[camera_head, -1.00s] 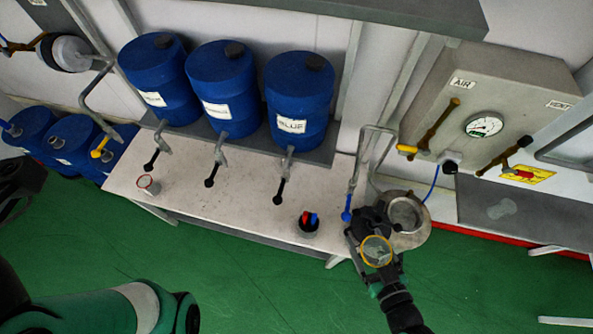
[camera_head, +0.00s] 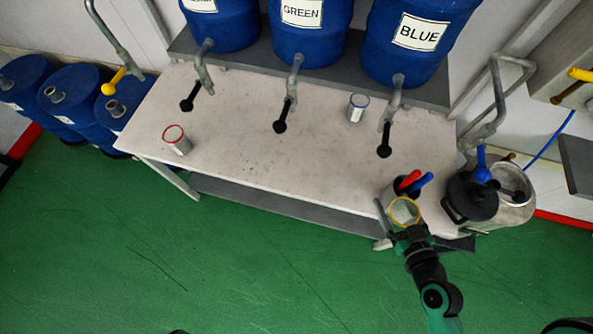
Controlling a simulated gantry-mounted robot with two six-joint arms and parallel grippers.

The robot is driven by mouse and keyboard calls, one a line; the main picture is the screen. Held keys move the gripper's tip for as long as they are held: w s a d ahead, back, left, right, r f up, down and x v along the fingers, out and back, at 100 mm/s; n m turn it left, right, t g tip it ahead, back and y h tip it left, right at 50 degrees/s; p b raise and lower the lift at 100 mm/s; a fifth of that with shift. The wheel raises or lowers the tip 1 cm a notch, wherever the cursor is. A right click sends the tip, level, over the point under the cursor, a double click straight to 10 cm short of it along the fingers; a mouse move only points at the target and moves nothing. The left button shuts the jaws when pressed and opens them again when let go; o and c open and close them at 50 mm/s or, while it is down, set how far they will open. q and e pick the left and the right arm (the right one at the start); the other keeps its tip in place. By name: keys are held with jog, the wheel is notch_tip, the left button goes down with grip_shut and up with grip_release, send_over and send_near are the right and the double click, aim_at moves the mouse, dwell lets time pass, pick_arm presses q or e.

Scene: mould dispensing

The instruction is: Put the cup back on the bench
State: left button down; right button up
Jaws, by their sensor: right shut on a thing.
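The yellow-rimmed cup (camera_head: 404,211) is held in my right gripper (camera_head: 408,226), which is shut on it and reaches up from below. The cup appears at the front right corner of the pale bench (camera_head: 240,150), overlapping the pen holder in the picture. I cannot tell whether it touches the bench. A red-rimmed cup (camera_head: 178,141) stands on the bench's left part. My left gripper is not in view.
A holder with a red and a blue stick (camera_head: 410,183) stands at the right end. A black object (camera_head: 469,198) and a round metal vessel (camera_head: 513,185) are right of it. Blue drums (camera_head: 408,40) with taps line the back. The bench's middle front is clear.

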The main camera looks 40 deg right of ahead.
jog(key=shift+d, duration=0.1)
jog(key=shift+w+d+p, duration=0.1)
jog(key=shift+w+p, duration=0.2)
jog(key=shift+p, duration=0.15)
jog(key=b, duration=0.2)
send_over(357, 181)
jog(key=f, duration=0.9)
jog(key=shift+s, duration=0.35)
jog(key=f+b, duration=0.2)
jog(key=f, duration=0.1)
jog(key=shift+w+f, duration=0.2)
jog(key=shift+w, duration=0.2)
jog(key=shift+s+f, duration=0.1)
jog(key=shift+f, duration=0.25)
